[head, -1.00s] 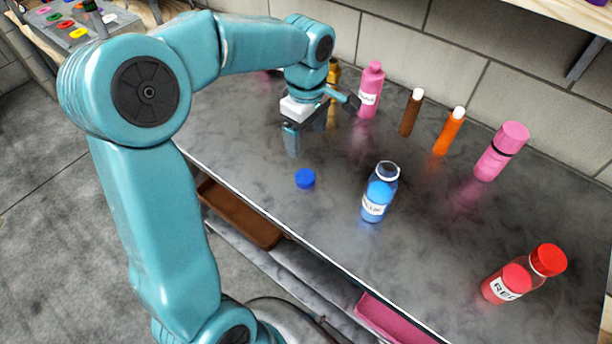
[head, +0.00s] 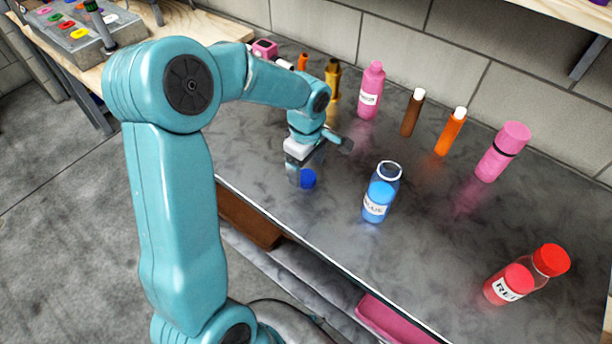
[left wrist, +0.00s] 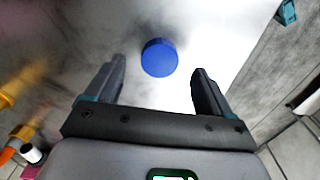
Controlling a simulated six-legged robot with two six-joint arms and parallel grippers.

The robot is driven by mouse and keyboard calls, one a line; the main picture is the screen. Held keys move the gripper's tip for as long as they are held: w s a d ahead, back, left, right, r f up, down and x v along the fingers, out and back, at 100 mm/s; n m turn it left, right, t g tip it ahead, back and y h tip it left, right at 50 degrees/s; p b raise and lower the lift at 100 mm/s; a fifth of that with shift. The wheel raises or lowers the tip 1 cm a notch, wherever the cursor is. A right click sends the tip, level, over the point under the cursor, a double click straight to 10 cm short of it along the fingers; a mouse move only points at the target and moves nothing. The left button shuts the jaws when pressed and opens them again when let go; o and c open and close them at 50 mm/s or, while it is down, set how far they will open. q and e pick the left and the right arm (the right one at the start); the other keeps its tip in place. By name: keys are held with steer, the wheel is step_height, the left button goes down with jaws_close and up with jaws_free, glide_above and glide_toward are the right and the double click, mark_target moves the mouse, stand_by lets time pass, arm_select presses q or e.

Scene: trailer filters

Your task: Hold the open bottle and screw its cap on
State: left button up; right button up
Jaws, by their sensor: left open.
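The open bottle (head: 379,197) of blue liquid, with a label, stands upright on the grey counter, its mouth uncovered. The blue cap (head: 308,178) lies on the counter to the left of the bottle. My left gripper (head: 301,184) is just above and beside the cap, pointing down, and partly overlaps it in the head view. In the left wrist view the cap (left wrist: 159,57) lies ahead of the open, empty fingers (left wrist: 160,82), roughly centred between them, not touched. My right gripper is not in view.
A capped red bottle (head: 524,277) stands at the right. A pink bottle (head: 371,90), a brown tube (head: 412,112), an orange tube (head: 450,131) and a pink flask (head: 502,152) stand along the back wall. The counter between cap and blue bottle is clear.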

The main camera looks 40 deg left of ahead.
mark_target(306, 176)
arm_select(q)
steer(key=shift+f, duration=1.5)
steer(key=c, duration=1.1)
steer(key=shift+r, duration=0.1)
step_height(306, 176, up, 20)
steer(key=shift+f+p, duration=0.1)
steer(key=shift+p, duration=0.6)
